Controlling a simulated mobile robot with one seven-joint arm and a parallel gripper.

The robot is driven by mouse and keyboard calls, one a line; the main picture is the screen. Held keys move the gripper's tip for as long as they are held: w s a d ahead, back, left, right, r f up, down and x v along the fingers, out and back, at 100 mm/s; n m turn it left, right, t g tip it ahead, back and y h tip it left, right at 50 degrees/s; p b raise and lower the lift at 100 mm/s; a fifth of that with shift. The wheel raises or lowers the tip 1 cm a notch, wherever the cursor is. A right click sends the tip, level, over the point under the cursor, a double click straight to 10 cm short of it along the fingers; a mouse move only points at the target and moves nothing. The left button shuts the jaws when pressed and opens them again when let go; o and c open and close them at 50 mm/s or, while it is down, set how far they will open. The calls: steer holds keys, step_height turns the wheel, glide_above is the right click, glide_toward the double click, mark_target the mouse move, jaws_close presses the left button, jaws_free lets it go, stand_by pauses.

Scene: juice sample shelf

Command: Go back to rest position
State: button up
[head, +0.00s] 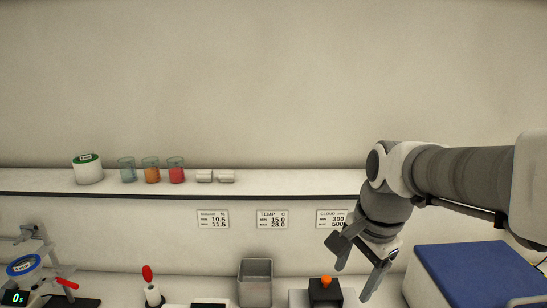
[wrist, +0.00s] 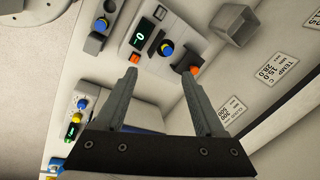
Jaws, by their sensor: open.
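My gripper (head: 358,268) hangs at the right in the head view, fingers pointing down and spread apart. In the wrist view my gripper (wrist: 160,75) shows its two grey fingers apart, with nothing between them. It is empty. In the head view it is in front of the wall below the shelf, just right of a device with an orange top (head: 325,282). My arm reaches in from the right edge.
A shelf (head: 300,182) bears a white jar (head: 88,169), three beakers (head: 151,170) and two small white pieces (head: 215,177). Below are a metal bin (head: 255,285), a red-topped tool (head: 149,284) and a stand (head: 35,260). A blue-topped box (head: 478,272) stands right of my gripper.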

steer(key=s+n+t, duration=0.3)
steer(key=s+n, duration=0.8)
steer(key=n, duration=0.1)
steer(key=shift+s+r+h, duration=0.15)
steer(key=shift+r+h, duration=0.25)
stand_by(0.4)
